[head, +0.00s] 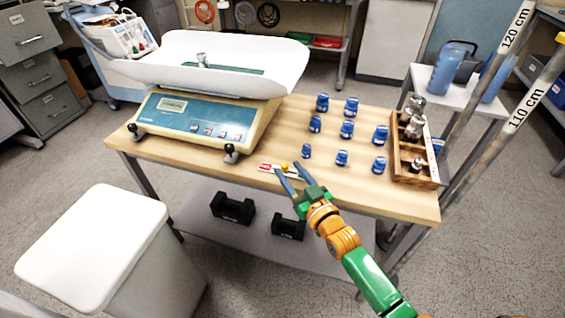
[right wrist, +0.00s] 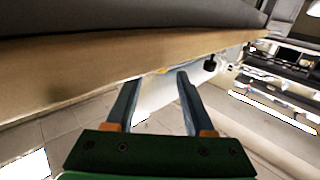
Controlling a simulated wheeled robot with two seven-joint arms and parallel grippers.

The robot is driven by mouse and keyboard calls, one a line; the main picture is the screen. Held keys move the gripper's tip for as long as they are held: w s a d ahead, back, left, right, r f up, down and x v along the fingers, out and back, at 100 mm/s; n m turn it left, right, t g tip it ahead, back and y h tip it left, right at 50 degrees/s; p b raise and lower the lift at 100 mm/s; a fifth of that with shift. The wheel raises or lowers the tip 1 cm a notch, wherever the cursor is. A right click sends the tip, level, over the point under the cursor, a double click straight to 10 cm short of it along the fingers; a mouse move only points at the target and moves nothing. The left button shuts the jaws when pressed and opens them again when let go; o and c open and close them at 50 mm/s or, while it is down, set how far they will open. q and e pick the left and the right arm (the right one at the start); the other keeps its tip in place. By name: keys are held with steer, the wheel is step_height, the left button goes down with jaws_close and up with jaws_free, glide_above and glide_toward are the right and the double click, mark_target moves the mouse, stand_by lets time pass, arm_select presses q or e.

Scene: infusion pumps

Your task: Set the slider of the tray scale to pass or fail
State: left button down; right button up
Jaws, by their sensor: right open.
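The tray scale (head: 200,118) stands on the left of the wooden table, with a white tray (head: 285,75) on top and a teal front panel. A small metal weight (head: 202,60) rests in the tray. The slider is a small strip with red and white parts (head: 266,167) and a yellow knob (head: 284,166), at the table's front edge. My right gripper (head: 287,166) is open, its fingertips close around the knob's place; contact cannot be told. In the right wrist view, the open fingers (right wrist: 157,80) point at the table edge, with a small yellow spot between them. My left gripper is not in view.
Several blue weights (head: 347,130) stand on the table right of the slider. A wooden rack (head: 422,181) with metal weights stands at the right end. A white-lidded bin (head: 95,240) is at front left. Black weights (head: 233,208) lie on the lower shelf.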

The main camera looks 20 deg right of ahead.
mark_target(286, 167)
steer(key=w, duration=0.3)
steer(key=shift+w+a+f+b, duration=0.15)
steer(key=shift+w+a+b, duration=0.15)
steer(key=shift+a, duration=0.05)
steer(key=shift+s, duration=0.1)
jaws_close()
stand_by(1.0)
